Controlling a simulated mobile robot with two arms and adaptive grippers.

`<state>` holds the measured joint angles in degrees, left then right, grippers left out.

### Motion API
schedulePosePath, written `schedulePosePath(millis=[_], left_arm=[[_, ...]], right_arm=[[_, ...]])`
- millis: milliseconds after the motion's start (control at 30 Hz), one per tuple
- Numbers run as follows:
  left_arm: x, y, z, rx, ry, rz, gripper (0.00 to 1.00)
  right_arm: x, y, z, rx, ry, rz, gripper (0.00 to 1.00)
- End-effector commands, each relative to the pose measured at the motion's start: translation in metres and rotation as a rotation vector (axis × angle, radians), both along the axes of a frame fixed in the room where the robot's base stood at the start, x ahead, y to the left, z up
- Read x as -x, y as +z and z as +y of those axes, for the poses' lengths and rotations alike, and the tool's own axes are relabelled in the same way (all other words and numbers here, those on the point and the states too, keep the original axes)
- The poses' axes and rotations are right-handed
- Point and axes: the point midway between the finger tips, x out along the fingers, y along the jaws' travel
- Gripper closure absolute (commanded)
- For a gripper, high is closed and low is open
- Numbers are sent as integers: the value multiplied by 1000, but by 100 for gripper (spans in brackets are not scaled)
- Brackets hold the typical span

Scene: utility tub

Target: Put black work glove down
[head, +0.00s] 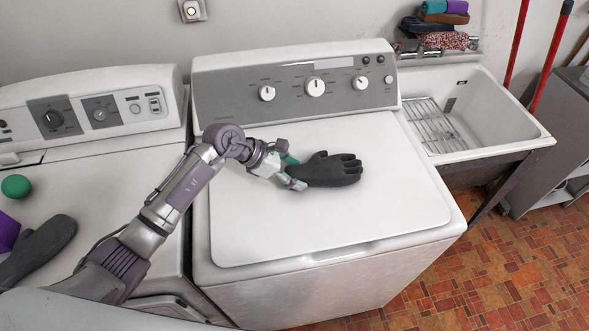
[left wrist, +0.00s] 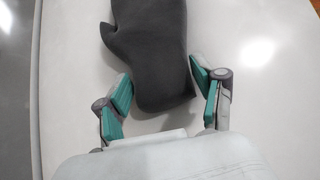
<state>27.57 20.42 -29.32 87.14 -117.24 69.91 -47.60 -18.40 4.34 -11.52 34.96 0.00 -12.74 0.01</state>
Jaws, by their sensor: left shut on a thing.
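The black work glove (head: 330,170) is over the white lid of the washing machine (head: 390,222), near the lid's middle, with its fingers pointing right. I cannot tell whether it rests on the lid or is just above it. My left gripper (head: 293,171) is shut on its cuff end from the left. In the left wrist view the glove (left wrist: 150,45) extends away between the two green-padded fingers, its thumb to the left and its fingertips out of frame. My right gripper is not in view.
A second machine (head: 150,160) stands at left, bearing a green ball (head: 16,186), a purple object (head: 8,230) and a dark grey mitt-like item (head: 40,248). A utility sink (head: 500,150) with a wire rack (head: 436,125) is at right. The lid around the glove is clear.

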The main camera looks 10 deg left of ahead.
Motion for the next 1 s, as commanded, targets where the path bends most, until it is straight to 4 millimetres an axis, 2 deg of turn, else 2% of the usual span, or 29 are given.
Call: schedulePosePath(millis=[67,100,233,333,633,767,1000], left_arm=[[0,-1,0,-2,0,1,66],[0,-1,1,-3,1,2,27],[0,-1,0,-3,1,2,6],[0,-1,0,-3,1,2,6],[1,2,4,-3,0,0,6],[4,12,16,-5,1,-2,6],[16,47,51,-7,1,-4,6]], right_arm=[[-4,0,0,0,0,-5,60],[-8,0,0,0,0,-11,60],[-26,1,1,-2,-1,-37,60],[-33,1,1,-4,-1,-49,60],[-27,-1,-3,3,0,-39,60],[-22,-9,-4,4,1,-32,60],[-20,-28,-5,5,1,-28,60]])
